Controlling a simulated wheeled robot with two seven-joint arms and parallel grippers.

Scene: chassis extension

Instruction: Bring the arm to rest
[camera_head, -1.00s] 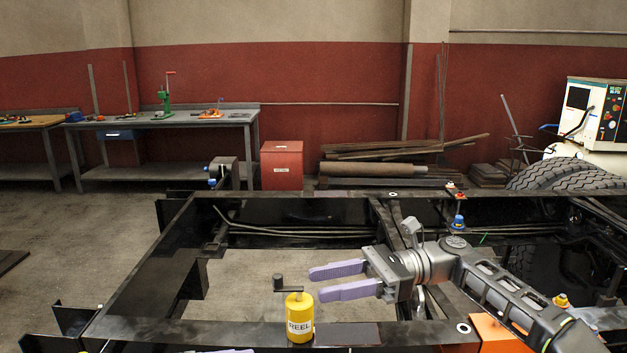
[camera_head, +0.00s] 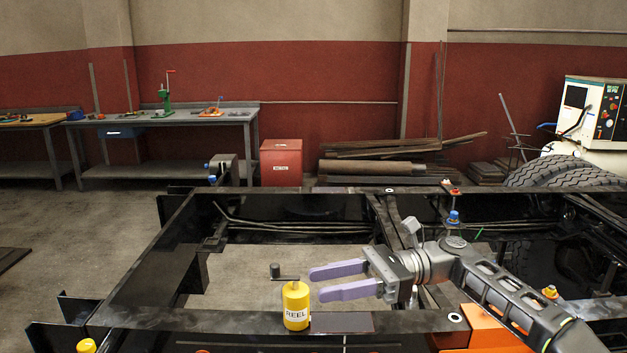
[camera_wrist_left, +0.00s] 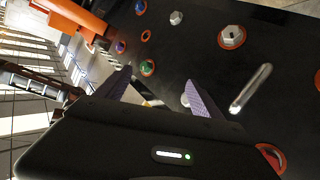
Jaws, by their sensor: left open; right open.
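My right gripper (camera_head: 318,283) is open and empty in the head view, its two purple fingers pointing left. It hovers above the black chassis frame (camera_head: 410,321), just right of a yellow reel (camera_head: 296,306) with a dark crank. My left gripper is out of the head view. The left wrist view shows its two purple fingers (camera_wrist_left: 160,88) spread apart, with nothing clearly held between them. They are close to a dark panel (camera_wrist_left: 190,50) with bolts and a metal handle (camera_wrist_left: 250,88). Whether they touch it I cannot tell.
An orange block (camera_head: 485,331) lies under my right forearm. Behind are a workbench (camera_head: 190,119), a red box (camera_head: 281,162) and tyres (camera_head: 565,172). The floor at the left (camera_head: 60,225) is mostly clear.

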